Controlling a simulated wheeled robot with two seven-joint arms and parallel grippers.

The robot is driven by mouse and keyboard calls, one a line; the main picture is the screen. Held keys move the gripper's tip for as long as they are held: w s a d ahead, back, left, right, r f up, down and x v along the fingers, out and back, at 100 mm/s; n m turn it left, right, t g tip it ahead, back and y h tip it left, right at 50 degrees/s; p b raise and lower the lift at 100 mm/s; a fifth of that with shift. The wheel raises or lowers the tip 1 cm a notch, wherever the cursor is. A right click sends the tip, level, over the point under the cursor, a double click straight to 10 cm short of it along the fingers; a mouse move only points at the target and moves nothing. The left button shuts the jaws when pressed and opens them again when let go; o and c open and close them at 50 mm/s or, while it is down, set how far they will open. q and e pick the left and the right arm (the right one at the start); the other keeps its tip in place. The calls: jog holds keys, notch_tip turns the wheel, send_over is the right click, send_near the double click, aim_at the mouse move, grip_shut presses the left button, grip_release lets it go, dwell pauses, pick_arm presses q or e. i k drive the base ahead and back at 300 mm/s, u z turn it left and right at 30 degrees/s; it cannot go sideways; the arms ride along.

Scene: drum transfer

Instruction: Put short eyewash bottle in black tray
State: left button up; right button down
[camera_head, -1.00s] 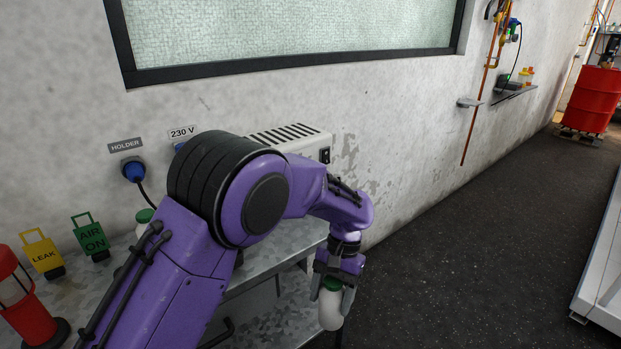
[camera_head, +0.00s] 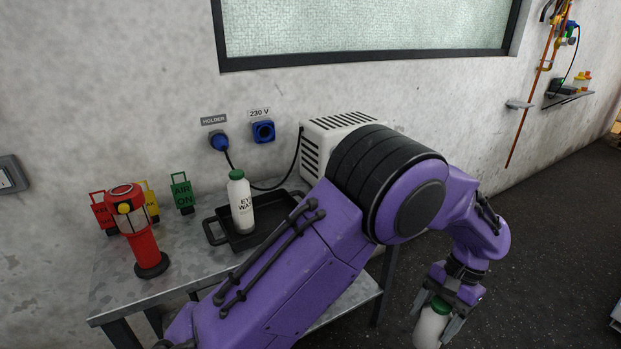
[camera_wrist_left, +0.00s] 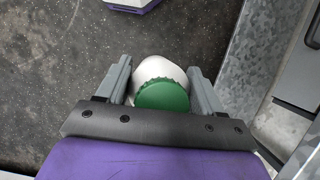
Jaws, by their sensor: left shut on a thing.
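My left gripper (camera_head: 440,314) is shut on a white bottle (camera_head: 429,328) with a green cap, at the lower right of the head view, out past the table and above the dark floor. In the left wrist view the green cap (camera_wrist_left: 162,96) and white body show between the two fingers. The black tray (camera_head: 216,232) lies on the grey metal table. A taller-looking white bottle (camera_head: 241,206) with a green cap and "EYE WASH" lettering stands upright in it. My purple left arm covers the tray's right front part. My right gripper is not in view.
A red lantern (camera_head: 143,235) stands on the table (camera_head: 120,285), left of the tray. Red, yellow and green tags (camera_head: 182,194) stand behind it. A white vented box (camera_head: 325,140) is at the table's back right. A cable runs from the wall sockets (camera_head: 263,131).

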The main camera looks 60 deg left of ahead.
aim_at(278, 216)
jog(key=z, duration=0.2)
jog(key=i, duration=0.9)
jog(key=u, duration=1.45)
